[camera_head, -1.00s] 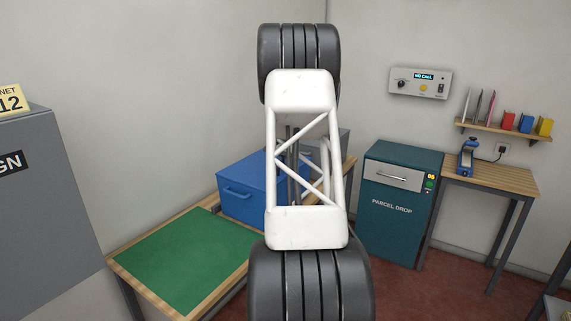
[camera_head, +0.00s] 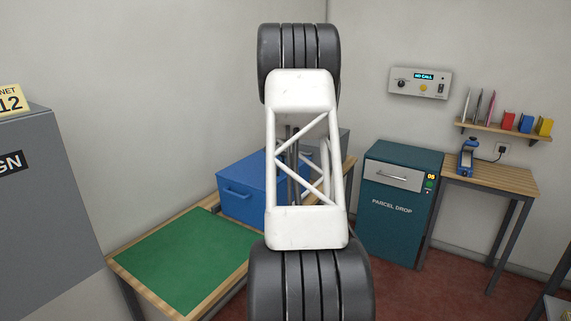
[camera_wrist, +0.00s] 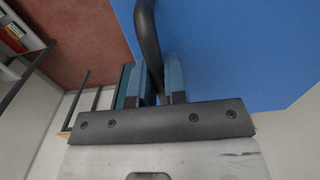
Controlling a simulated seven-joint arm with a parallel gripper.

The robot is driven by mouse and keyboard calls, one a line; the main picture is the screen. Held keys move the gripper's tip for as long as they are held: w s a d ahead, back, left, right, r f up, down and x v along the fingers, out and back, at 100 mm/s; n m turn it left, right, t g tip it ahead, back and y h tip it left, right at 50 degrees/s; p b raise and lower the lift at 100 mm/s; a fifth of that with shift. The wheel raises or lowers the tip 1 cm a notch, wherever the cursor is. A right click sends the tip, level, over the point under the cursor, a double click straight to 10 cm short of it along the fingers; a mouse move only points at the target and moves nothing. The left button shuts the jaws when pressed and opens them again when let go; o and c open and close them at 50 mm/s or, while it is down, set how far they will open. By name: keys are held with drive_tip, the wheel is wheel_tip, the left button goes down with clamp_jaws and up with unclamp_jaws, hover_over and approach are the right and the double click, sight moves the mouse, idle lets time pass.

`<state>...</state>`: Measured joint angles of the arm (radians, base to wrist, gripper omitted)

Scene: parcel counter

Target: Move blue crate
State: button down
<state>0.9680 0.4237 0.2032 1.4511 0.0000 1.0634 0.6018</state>
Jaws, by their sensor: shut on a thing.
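The blue crate (camera_head: 241,186) stands at the back of the wooden table in the head view, partly hidden behind my white arm link. In the wrist view the blue crate (camera_wrist: 235,50) fills the upper right. My gripper (camera_wrist: 161,82) is shut on a dark bar-like handle (camera_wrist: 148,40) of the crate, with one blue-grey finger on each side of it. In the head view my gripper is hidden behind my arm.
A green mat (camera_head: 178,257) lies bare on the front of the wooden table (camera_head: 120,263). A teal parcel drop cabinet (camera_head: 392,220) stands to the right. A grey cabinet (camera_head: 45,215) stands at the left. A side table (camera_head: 495,176) holds a small blue device (camera_head: 467,158).

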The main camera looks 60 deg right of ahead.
drive_tip(key=shift+a, duration=0.1)
drive_tip(key=a, duration=3.9)
drive_tip(key=shift+a, duration=0.35)
idle(0.8)
drive_tip(key=c, duration=1.1)
unclamp_jaws()
drive_tip(key=shift+r, duration=0.1)
drive_tip(key=shift+r, duration=3.8)
